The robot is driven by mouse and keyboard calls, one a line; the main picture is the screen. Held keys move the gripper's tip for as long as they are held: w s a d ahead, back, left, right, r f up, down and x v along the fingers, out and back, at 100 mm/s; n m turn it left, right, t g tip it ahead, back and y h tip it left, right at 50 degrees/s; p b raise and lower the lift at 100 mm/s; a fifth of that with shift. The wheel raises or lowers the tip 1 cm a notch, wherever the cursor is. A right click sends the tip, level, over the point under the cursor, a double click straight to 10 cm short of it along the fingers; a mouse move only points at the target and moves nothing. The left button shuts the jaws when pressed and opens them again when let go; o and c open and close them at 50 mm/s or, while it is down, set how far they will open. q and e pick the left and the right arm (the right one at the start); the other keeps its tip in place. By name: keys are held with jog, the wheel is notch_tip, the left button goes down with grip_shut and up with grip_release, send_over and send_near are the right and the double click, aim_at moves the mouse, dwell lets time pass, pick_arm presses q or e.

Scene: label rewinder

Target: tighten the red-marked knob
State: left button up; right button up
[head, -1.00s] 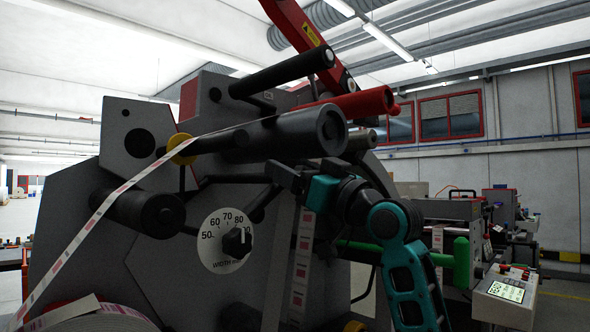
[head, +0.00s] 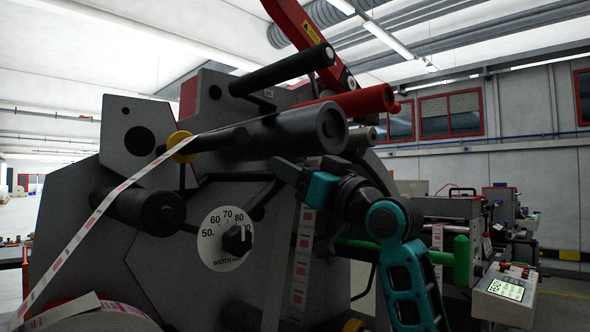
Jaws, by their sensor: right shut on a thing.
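My right gripper (head: 282,172) is at the machine's front, below the thick dark roller (head: 290,132). Its black jaws are shut on a knob that they mostly hide. I see no red mark on it from here. A different black knob (head: 237,240) with a white pointer stands on the white width dial (head: 212,250), lower left of the gripper and apart from it. The grey label rewinder (head: 75,225) fills the left and middle of the view. My left gripper does not show.
A red roller (head: 365,101) and a thin black roller (head: 285,70) jut out above the gripper. The label strip (head: 95,225) runs down left; another hangs (head: 302,260) just under the gripper. A control box (head: 505,292) stands at the lower right.

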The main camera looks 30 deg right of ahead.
jog(key=m+h, duration=0.1)
jog(key=m, duration=0.1)
jog(key=m+h, duration=0.2)
jog(key=m, duration=0.1)
jog(key=shift+d+m+t, duration=0.1)
jog(key=shift+m+t, duration=0.2)
jog(key=m+h, duration=0.1)
jog(key=m, duration=0.1)
jog(key=m+h, duration=0.1)
jog(key=m, duration=0.2)
jog(key=shift+w+d+f+h, duration=0.1)
jog(key=shift+d+h, duration=0.05)
jog(key=shift+h, duration=0.15)
jog(key=m+h, duration=0.1)
jog(key=m, duration=0.1)
jog(key=m+g, duration=0.1)
jog(key=m, duration=0.1)
jog(key=shift+d+f+m+h, duration=0.1)
jog(key=shift+f+m+h, duration=0.05)
jog(key=shift+m+h, duration=0.2)
jog(key=shift+w+d+f+m+g+h, duration=0.1)
jog(key=shift+m+g+h, duration=0.25)
jog(key=shift+m, duration=0.75)
jog(key=shift+f+m+g+h, duration=0.15)
jog(key=shift+m+g, duration=0.3)
jog(key=shift+m, duration=0.6)
jog(key=shift+m+h, duration=0.25)
jog(key=shift+m, duration=0.05)
jog(key=o, duration=1)
